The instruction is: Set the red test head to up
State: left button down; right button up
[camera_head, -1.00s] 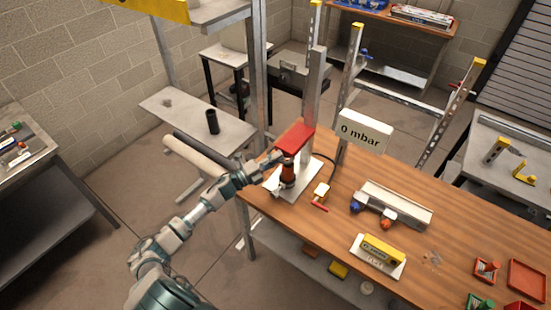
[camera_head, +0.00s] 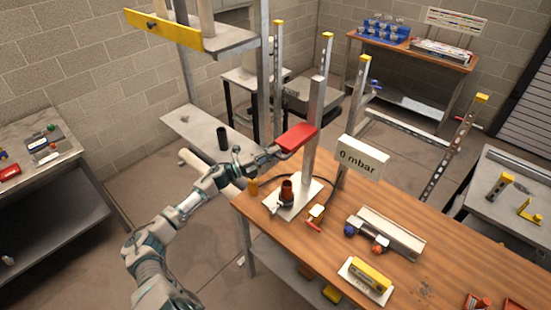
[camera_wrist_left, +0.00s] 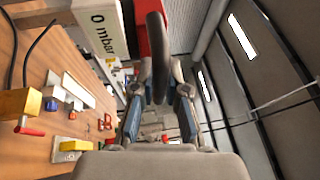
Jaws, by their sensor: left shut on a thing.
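The red test head (camera_head: 298,137) sits on the grey upright post (camera_head: 319,120), well above the dark orange cylinder (camera_head: 287,190) on the white base plate (camera_head: 298,203). Clear space shows between head and cylinder. My left gripper (camera_head: 276,151) is at the head's left end, reaching in from the left. In the left wrist view, my left gripper (camera_wrist_left: 160,85) is shut on a dark curved handle (camera_wrist_left: 157,50), with the red test head (camera_wrist_left: 141,38) right behind it. The fingers partly hide the handle. My right gripper is not in view.
A "0 mbar" display (camera_head: 362,156) stands right of the post. A yellow valve with red lever (camera_head: 316,214), a grey unit (camera_head: 388,233) and a yellow meter (camera_head: 369,277) lie on the wooden bench (camera_head: 440,265). A metal shelf frame (camera_head: 262,80) stands behind.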

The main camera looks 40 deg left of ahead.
pick_arm(q)
jog(key=shift+a+r, duration=0.2)
jog(key=shift+r, duration=0.2)
jog(key=shift+d, duration=0.15)
jog(key=c, duration=1.3)
grip_release()
jog(key=shift+c, duration=0.2)
jog(key=shift+o, duration=0.8)
jog(key=shift+d+f, duration=0.1)
jog(key=shift+d, duration=0.05)
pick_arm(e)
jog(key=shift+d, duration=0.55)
pick_arm(q)
jog(key=v, duration=1.2)
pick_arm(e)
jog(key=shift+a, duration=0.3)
pick_arm(q)
jog(key=shift+f, duration=0.1)
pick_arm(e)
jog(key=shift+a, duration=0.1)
